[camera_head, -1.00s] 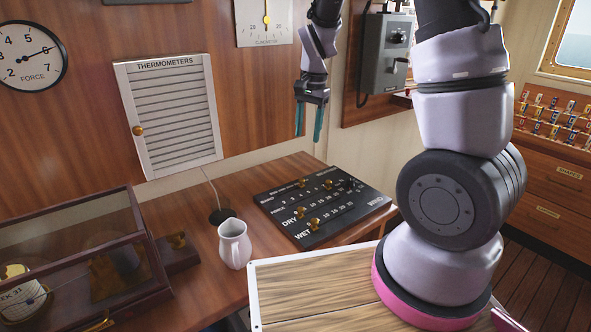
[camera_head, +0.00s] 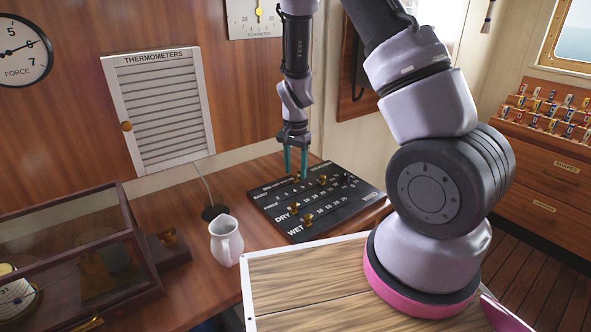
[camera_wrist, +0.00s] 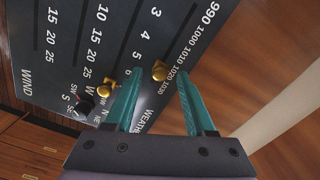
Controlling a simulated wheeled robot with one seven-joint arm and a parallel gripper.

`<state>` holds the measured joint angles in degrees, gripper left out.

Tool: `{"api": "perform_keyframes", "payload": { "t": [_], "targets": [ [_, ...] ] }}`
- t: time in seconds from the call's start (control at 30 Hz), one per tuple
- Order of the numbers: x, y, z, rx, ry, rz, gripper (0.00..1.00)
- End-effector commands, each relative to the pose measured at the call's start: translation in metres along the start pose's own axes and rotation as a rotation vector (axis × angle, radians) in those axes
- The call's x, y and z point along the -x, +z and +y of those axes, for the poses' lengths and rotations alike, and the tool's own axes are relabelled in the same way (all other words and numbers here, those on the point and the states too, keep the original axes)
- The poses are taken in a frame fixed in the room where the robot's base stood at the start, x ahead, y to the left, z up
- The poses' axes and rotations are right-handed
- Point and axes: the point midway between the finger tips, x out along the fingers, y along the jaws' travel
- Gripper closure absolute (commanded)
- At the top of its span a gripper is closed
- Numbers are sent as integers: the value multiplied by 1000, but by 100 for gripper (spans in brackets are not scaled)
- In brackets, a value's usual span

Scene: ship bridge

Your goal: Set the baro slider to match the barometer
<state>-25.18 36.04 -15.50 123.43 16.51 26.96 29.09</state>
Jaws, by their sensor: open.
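The dark slider board (camera_head: 345,207) lies on the wooden desk, with white lettering and brass knobs. In the wrist view the baro slider knob (camera_wrist: 160,70) is brass and sits beside the scale marked 990 to 1030, nearer the 1030 end; its exact reading is unclear. My gripper (camera_head: 296,174) points down over the board's far edge. In the wrist view my gripper (camera_wrist: 157,76) is open, its teal fingers appearing on either side of the baro knob; contact cannot be told. I see no dial labelled barometer.
Another brass knob (camera_wrist: 107,88) and a black knob (camera_wrist: 83,108) are close by on the board. A white jug (camera_head: 226,241) and a glass-topped case (camera_head: 75,240) stand left. A louvred thermometers door (camera_head: 160,102), force dial (camera_head: 20,50) and clinometer (camera_head: 256,17) are on the wall.

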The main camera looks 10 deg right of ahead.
Motion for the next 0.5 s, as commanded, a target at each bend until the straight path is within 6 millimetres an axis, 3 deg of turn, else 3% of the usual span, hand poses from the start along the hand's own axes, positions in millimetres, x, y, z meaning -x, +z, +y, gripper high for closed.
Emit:
{"api": "perform_keyframes", "payload": {
  "t": [0.33, 0.37, 0.4, 0.5],
  "targets": [
    [-5, 0, 0, 0, -1, 0, 45],
    [-5, 0, 0, 0, -1, 0, 53],
    [-5, 0, 0, 0, -1, 0, 68],
    [-5, 0, 0, 0, -1, 0, 100]
  ]
}}
